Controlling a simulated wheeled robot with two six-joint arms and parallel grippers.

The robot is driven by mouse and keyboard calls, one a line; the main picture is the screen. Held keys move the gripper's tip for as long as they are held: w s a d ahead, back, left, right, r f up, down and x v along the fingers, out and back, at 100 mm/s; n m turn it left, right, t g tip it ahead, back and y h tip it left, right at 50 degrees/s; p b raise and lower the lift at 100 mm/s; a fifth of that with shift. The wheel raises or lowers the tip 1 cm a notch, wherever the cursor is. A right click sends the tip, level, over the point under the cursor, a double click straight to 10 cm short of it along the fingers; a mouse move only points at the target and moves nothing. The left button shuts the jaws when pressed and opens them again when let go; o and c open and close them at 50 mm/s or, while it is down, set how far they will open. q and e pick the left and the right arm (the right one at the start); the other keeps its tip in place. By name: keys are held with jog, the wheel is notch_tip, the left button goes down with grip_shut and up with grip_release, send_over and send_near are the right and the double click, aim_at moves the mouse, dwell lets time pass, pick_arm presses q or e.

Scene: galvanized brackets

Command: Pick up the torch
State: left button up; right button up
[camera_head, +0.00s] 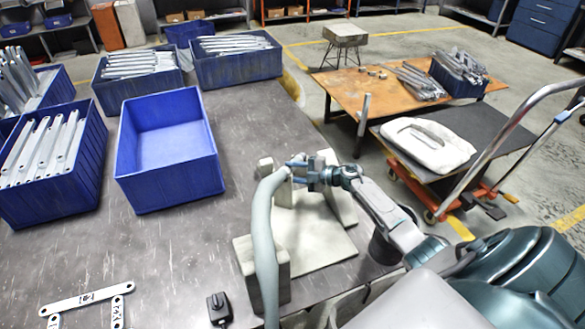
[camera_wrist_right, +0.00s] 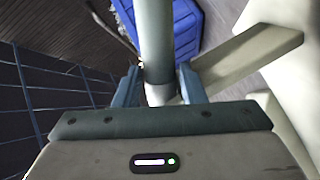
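The torch (camera_head: 297,165) is at the top of a thick, pale grey-green hose (camera_head: 264,235) that curves up from the bottom edge of the head view. My right gripper (camera_head: 313,174) is at the torch, coming from the right. In the right wrist view, its two fingers (camera_wrist_right: 160,85) flank a pale round shaft (camera_wrist_right: 156,35) closely on both sides and look closed on it. The torch's tip is hard to make out. A beige stand (camera_head: 318,246) with upright blocks is below and around the torch. My left gripper is out of view.
An empty blue bin (camera_head: 168,194) stands left of the stand on the dark table (camera_head: 190,245). Several blue bins of brackets (camera_head: 50,206) stand beyond. Loose brackets (camera_head: 85,298) and a small black device (camera_head: 219,308) lie near the front. A cart (camera_head: 520,145) stands at right.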

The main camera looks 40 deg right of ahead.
jog(key=shift+w+a+f, duration=0.1)
jog(key=shift+w+a, duration=0.15)
jog(key=shift+w, duration=0.15)
jog(key=shift+a, duration=0.1)
jog(key=c, duration=0.6)
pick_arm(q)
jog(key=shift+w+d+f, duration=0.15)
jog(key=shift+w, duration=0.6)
pick_arm(e)
jog(key=shift+c, duration=0.2)
